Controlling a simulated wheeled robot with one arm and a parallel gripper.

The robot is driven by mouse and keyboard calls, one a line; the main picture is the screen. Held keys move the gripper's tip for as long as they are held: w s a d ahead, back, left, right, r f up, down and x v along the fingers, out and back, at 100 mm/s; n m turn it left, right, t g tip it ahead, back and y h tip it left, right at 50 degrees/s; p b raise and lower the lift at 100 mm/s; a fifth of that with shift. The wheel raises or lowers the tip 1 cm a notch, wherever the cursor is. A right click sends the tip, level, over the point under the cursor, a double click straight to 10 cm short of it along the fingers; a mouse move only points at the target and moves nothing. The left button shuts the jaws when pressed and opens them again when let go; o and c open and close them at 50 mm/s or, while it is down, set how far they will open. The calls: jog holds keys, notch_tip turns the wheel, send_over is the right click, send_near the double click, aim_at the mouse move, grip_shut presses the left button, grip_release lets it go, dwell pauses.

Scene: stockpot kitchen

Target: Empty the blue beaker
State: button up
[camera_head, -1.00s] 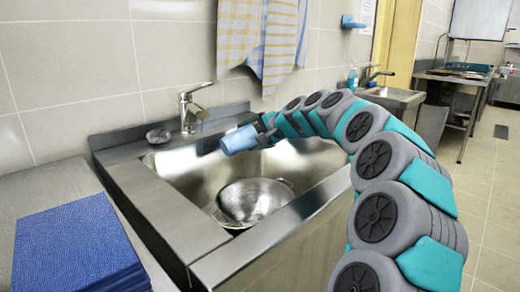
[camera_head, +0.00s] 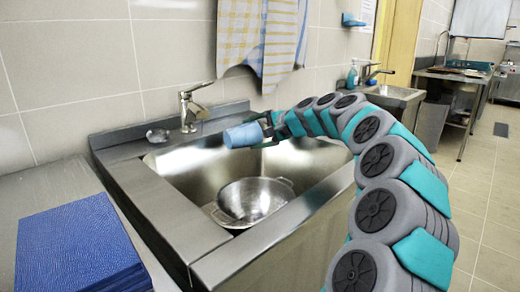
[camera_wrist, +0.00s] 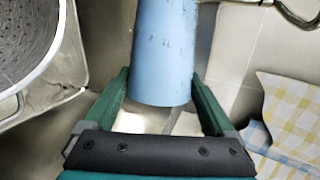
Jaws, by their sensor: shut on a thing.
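The blue beaker (camera_head: 242,136) is held on its side above the sink, its far end toward the left and tipped slightly down in the head view. My gripper (camera_head: 268,127) is shut on it near its right end. In the wrist view the beaker (camera_wrist: 163,55) lies between the two green fingers of my gripper (camera_wrist: 163,95). The inside of the beaker is hidden in both views, and no contents show coming out. A metal colander (camera_head: 255,201) sits in the sink (camera_head: 200,175), below and apart from the beaker. It also shows in the wrist view (camera_wrist: 30,45).
A tap (camera_head: 189,105) stands at the sink's back left, with a small grey object (camera_head: 158,135) beside it. A blue stack (camera_head: 75,245) lies on the left counter. Checked towels (camera_head: 265,40) hang on the wall behind. A second sink (camera_head: 393,95) is farther right.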

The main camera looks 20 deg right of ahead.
jog(key=shift+d+m, duration=0.15)
jog(key=shift+m, duration=0.25)
